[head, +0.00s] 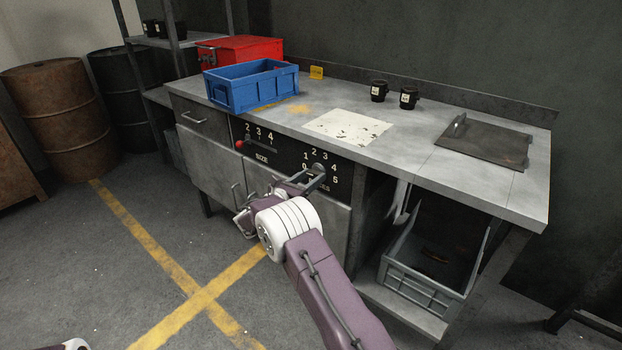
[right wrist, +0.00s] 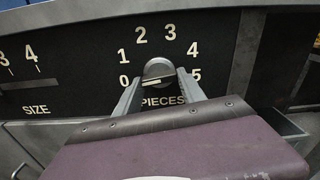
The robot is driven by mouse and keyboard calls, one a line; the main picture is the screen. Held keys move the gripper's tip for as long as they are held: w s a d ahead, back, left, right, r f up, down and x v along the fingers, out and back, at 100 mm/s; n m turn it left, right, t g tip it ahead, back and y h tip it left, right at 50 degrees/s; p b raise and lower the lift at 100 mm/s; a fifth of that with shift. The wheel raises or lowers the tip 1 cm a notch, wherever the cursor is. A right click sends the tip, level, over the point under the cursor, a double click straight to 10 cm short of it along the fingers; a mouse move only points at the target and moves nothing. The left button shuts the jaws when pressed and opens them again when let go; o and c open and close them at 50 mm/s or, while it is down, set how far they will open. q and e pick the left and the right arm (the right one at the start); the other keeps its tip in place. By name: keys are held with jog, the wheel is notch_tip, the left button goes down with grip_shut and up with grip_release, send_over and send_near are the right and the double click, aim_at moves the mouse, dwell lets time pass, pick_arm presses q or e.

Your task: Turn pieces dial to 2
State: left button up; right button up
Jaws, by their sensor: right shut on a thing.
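The pieces dial (right wrist: 158,70) is a round grey knob on the black panel, ringed by the numbers 0 to 5 above the word PIECES. In the right wrist view its pale mark lies low and points to the left, toward the 0. In the head view the dial (head: 318,168) is partly hidden by my gripper. My right gripper (head: 316,177) reaches the panel from the front. Its two fingers (right wrist: 160,88) are shut on the dial, one on each side.
A SIZE scale with a red-knobbed lever (head: 240,144) is left of the dial. A blue bin (head: 250,95), a red toolbox (head: 262,47), two black mugs (head: 379,97) and a white sheet (head: 347,127) are on the bench. A grey crate (head: 407,290) stands below, at right.

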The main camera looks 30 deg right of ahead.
jog(key=shift+w+a+m+b, duration=0.1)
jog(key=shift+m+b, duration=3)
jog(key=shift+m, duration=0.8)
jog(key=shift+w+m+b, duration=0.1)
jog(key=shift+m+b, duration=3)
jog(key=shift+m, duration=0.8)
jog(key=o, duration=1.4)
jog(key=shift+c, duration=0.2)
jog(key=shift+r, duration=0.1)
